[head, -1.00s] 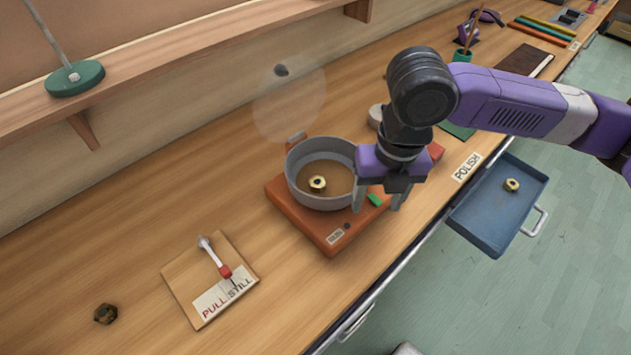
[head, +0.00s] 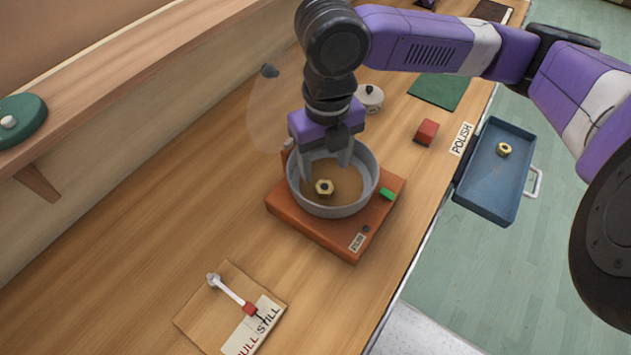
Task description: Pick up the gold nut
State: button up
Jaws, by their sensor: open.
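A gold nut (head: 324,188) lies on the brown floor of a round grey bowl (head: 334,209). The bowl stands on an orange base (head: 315,235) with a green button (head: 388,194). Another gold nut (head: 504,149) lies in the open blue drawer (head: 487,192) at the right. My gripper (head: 326,172) points down at the bowl, with its two fingers apart at the bowl's far part, behind the nut in the picture. It is open and holds nothing. I cannot tell exactly how high the fingertips are above the bowl's floor.
A small red block (head: 427,132) and a lidded pale pot (head: 369,98) stand behind the base. A board with a lever (head: 231,291) lies at the front left. A shelf (head: 90,95) runs along the left wall. The bench between board and base is clear.

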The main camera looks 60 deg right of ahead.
aim_at(324, 187)
notch_tip(324, 187, down, 7)
jog(key=shift+r+b, duration=0.15)
jog(key=shift+b, duration=0.2)
jog(key=shift+c, duration=0.2)
grip_shut()
